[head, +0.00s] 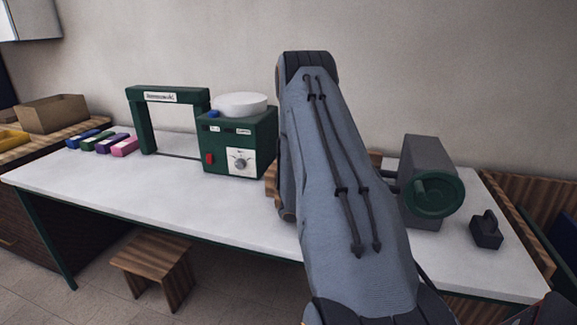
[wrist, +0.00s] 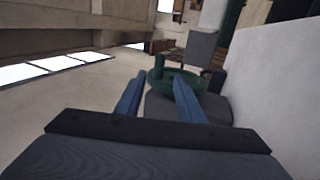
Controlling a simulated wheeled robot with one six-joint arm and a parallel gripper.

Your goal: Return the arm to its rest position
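My arm (head: 335,165), in a blue-grey fabric cover with dark cords, reaches from the lower right up over the white worktable (head: 130,188). It is raised in front of the wall. My gripper is hidden behind the arm in the head view. In the wrist view its two blue fingers (wrist: 158,82) stand apart with nothing held between them. A green round part (wrist: 188,73) shows beyond the fingertips and is partly covered by the right finger. I cannot tell how far off it is.
Coloured blocks (head: 103,143) lie further left. A dark grey machine with a green wheel (head: 439,195) and a small dark block (head: 487,232) stand right. A wooden stool (head: 155,257) is below. The table's front left is clear.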

